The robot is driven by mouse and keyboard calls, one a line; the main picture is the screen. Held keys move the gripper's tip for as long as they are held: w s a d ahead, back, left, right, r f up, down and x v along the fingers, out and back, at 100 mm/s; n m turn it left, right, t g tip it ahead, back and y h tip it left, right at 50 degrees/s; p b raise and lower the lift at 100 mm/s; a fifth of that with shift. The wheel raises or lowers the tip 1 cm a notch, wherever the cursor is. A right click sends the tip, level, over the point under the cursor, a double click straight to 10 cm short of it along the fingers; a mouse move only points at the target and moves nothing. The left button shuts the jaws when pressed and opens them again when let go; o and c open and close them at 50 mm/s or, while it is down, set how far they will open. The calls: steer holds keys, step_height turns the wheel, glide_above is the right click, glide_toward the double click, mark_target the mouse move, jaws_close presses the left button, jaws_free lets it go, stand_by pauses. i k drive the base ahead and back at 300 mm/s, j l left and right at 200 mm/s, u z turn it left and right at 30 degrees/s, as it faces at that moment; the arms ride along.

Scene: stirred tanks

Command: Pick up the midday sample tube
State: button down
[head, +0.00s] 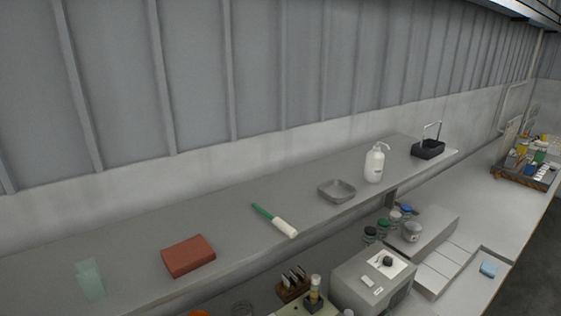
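I cannot tell which thing is the midday sample tube; no label is readable. A small upright vial with a yellowish top (315,288) stands in a dark holder at the bottom edge. At the far right, a tray (522,178) holds several small containers with yellow, green, blue and white parts, too small to tell apart. Several jars with dark, green, white and blue lids (383,228) stand together behind a grey box-shaped device. My gripper is not in view.
A long grey shelf (225,232) carries a red-brown block (188,256), a green-and-white brush-like tool (275,221), a grey dish (337,190), a white pump bottle (375,163) and a black caddy (428,149). A grey device (371,283) and blue sponge-like block (488,269) sit lower. Right counter has bare room.

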mark_target(314, 290)
steer(key=i+l+u, duration=0.15)
steer(key=l, duration=0.3)
steer(key=i+l+u, duration=0.15)
steer(key=l, duration=0.35)
steer(key=i+l+u, duration=0.2)
steer(key=l, duration=0.25)
steer(key=l+u, duration=0.15)
steer(key=l, duration=0.35)
